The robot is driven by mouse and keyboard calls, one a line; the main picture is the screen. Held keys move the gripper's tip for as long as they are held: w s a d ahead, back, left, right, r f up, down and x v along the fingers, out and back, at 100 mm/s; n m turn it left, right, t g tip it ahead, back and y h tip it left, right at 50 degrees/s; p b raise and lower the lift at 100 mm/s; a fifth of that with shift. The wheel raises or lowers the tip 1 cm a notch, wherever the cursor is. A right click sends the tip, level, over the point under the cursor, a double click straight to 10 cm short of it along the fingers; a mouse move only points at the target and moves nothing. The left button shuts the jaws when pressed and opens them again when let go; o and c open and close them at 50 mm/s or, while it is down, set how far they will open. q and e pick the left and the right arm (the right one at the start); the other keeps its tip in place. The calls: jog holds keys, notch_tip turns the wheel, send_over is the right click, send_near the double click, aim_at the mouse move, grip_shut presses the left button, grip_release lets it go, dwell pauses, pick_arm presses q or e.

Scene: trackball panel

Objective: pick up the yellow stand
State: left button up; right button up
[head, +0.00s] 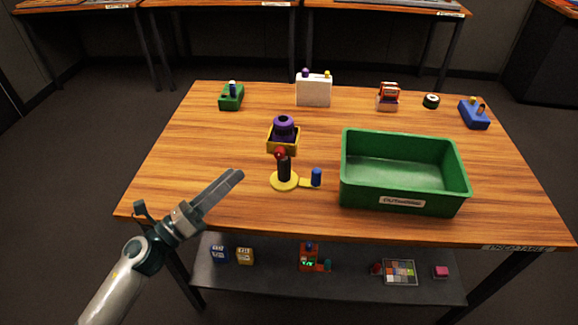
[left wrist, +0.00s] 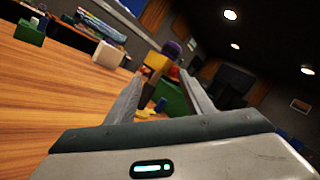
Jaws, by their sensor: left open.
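A yellow stand (head: 285,181) with a round base, a dark upright post, a red ball on top and a side arm bearing a blue cylinder (head: 316,177) is upright near the table's front middle. Just behind it is a yellow box (head: 283,140) with a purple ring-like top (head: 283,125); the post overlaps its front. My left gripper (head: 236,178) is open and empty, left of the stand and apart from it. In the left wrist view, the yellow and purple pieces (left wrist: 158,62) show between the open fingers (left wrist: 165,100), farther off. My right gripper is not visible.
A large green bin (head: 403,204) stands right of the stand. A green block (head: 231,97), a white box (head: 314,92), a red-and-white item (head: 388,97) and a blue block (head: 474,115) line the back. The table's left part is clear. A lower shelf (head: 345,284) holds small items.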

pick_arm(q)
jog(key=f+m+g, duration=0.1)
jog(key=m, duration=0.2)
jog(key=a+f+m+g, duration=0.1)
jog(key=m, duration=0.1)
jog(key=f+m+g, duration=0.1)
jog(key=m+g, duration=0.1)
jog(key=m, duration=0.1)
jog(key=shift+a+f+m, duration=0.2)
jog(key=shift+f+m, duration=0.1)
jog(key=shift+a+f+m, duration=0.2)
jog(key=shift+f+m, duration=0.2)
jog(key=shift+m, duration=0.3)
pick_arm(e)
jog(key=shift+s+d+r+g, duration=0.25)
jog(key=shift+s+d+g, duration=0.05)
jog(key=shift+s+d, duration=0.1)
pick_arm(q)
jog(key=shift+w, duration=0.1)
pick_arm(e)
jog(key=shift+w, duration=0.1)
